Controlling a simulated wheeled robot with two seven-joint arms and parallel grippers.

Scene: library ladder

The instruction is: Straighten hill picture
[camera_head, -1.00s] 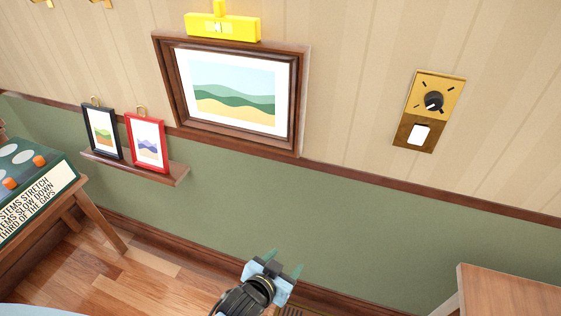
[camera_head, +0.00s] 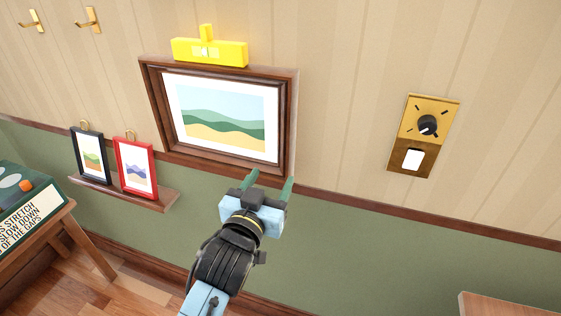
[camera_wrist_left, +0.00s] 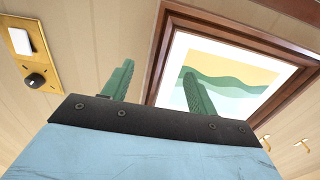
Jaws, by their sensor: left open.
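The hill picture (camera_head: 215,112) hangs on the wall in a dark wooden frame, showing green hills, yellow ground and a pale sky. In the head view a yellow level (camera_head: 209,52) with a small vial sits along the frame's top edge. My left gripper (camera_head: 269,183) is open and empty, just below the frame's lower right corner, apparently apart from it. In the left wrist view the two green fingers (camera_wrist_left: 160,85) are spread, and the picture (camera_wrist_left: 225,75) fills the area behind and right of them. My right gripper is not in view.
Two small framed pictures, black (camera_head: 90,157) and red (camera_head: 136,167), stand on a wall shelf (camera_head: 150,196) at the left. A brass plate with a dial (camera_head: 424,136) is right of the picture. Two brass hooks (camera_head: 91,20) are at upper left. Wall between picture and dial is clear.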

